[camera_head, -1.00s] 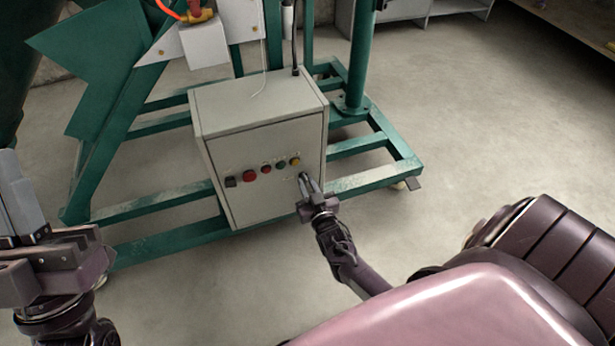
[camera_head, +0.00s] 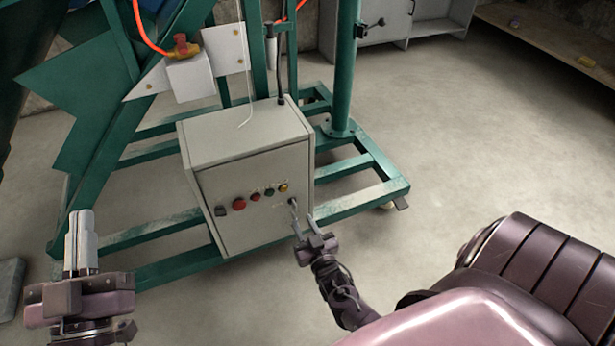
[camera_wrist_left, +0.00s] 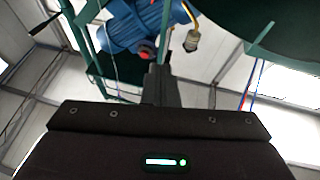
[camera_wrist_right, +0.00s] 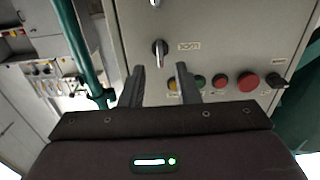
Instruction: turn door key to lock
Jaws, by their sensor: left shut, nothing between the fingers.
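The grey control box (camera_head: 255,200) stands on the green frame, its front facing me. My left gripper (camera_head: 80,218) is shut and empty, far left of the box.
Red, green and yellow buttons and a black switch (camera_wrist_right: 278,81) line the door near my right fingers. A silver fitting (camera_wrist_right: 155,3) is at that view's top edge. Green frame rails (camera_head: 360,200) surround the box. The floor at right (camera_head: 480,130) is clear.

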